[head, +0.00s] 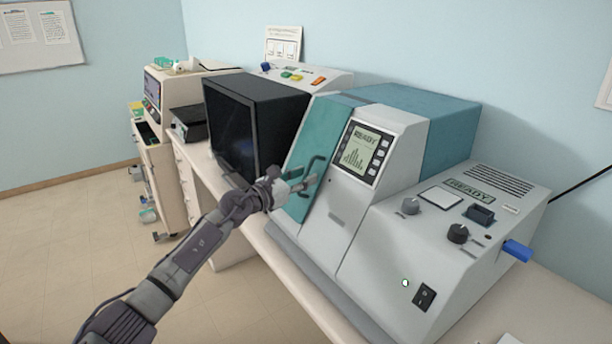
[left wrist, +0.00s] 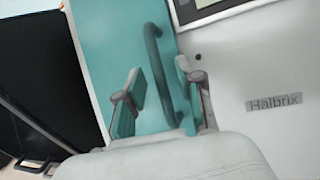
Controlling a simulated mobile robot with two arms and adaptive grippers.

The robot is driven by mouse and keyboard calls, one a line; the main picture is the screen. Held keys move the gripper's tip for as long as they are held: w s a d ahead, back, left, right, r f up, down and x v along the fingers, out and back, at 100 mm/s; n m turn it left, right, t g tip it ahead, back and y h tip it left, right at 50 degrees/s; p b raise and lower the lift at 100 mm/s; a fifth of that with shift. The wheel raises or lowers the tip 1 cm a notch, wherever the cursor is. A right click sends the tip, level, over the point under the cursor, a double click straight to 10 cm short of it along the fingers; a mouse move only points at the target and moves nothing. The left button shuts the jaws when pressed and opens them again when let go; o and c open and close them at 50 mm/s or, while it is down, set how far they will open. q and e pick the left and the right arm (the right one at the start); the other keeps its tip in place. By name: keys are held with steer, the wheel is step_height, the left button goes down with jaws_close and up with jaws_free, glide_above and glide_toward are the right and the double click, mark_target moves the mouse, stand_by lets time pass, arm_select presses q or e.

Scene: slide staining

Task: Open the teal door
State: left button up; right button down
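The teal door (head: 308,150) is a tall panel on the left part of the front of a grey and teal machine (head: 345,215). It looks shut. The door carries a dark, bent bar handle (head: 316,168). My left gripper (head: 300,183) reaches the handle from the left. In the left wrist view, the handle (left wrist: 160,70) runs between the two fingers of my left gripper (left wrist: 159,78), with the teal door (left wrist: 108,45) behind. The fingers are apart, with visible gaps on both sides of the handle. My right gripper is not in view.
A black-screened box (head: 232,130) stands close to the left of the door. A grey unit (head: 440,250) with knobs and a blue part (head: 517,250) stands at the right. Open floor (head: 60,240) lies at the left, in front of the bench.

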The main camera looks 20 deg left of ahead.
arm_select(q)
steer(key=shift+w+d, duration=0.3)
steer(key=shift+w, duration=0.25)
jaws_close()
